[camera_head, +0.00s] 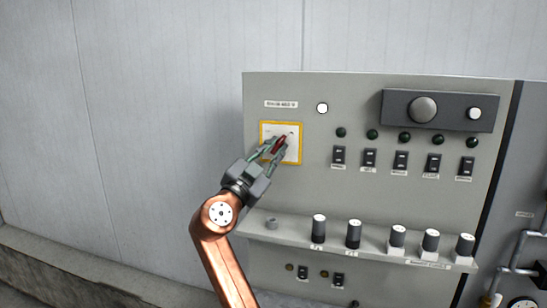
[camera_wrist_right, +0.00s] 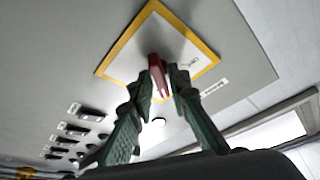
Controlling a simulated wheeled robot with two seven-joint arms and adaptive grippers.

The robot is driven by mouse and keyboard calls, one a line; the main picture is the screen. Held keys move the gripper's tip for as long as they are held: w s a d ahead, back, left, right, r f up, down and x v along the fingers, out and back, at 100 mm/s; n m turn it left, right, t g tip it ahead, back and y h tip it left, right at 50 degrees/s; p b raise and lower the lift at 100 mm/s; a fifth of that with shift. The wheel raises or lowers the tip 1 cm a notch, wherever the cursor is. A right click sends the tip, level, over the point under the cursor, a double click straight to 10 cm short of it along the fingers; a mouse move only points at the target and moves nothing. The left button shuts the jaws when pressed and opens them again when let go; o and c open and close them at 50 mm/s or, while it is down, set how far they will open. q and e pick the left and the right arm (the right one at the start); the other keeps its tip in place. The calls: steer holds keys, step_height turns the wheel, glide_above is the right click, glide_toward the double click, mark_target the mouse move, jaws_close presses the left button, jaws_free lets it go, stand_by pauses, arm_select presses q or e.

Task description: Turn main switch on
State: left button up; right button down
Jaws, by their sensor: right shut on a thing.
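The main switch is a red handle (camera_head: 281,144) on a white plate with a yellow border (camera_head: 263,128) at the upper left of the grey control panel. My right gripper (camera_head: 274,149) is at the plate, with its fingers shut on the red handle. In the right wrist view the red handle (camera_wrist_right: 157,72) sits between the two green fingertips (camera_wrist_right: 161,79), in front of the yellow-bordered plate (camera_wrist_right: 128,40). The handle looks tilted in the head view. The fingers hide part of it. My left gripper is not in view.
The grey panel (camera_head: 300,190) carries several small black switches (camera_head: 369,157), dark green lamps (camera_head: 372,134) and a row of knobs (camera_head: 353,233) on a ledge. A round white lamp (camera_head: 322,108) is right of the plate. The wall (camera_head: 150,110) left of the panel is bare.

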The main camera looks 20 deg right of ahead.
steer(key=shift+r+m, duration=0.15)
steer(key=shift+m, duration=0.35)
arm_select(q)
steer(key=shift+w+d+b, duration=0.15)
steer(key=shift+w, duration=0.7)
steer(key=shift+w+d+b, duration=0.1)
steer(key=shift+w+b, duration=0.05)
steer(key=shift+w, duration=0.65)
arm_select(e)
steer(key=shift+r+m+g, duration=0.1)
steer(key=shift+m+g, duration=0.5)
steer(key=shift+m, duration=0.4)
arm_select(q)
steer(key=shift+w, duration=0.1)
arm_select(e)
steer(key=c, duration=2.2)
jaws_free()
steer(key=shift+c, duration=0.2)
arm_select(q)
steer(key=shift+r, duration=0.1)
arm_select(e)
steer(key=shift+o, duration=1)
steer(key=shift+f, duration=0.2)
steer(key=shift+s+a+f, duration=0.1)
steer(key=shift+s+a, duration=0.05)
steer(key=shift+a, duration=0.15)
steer(key=v, duration=1.1)
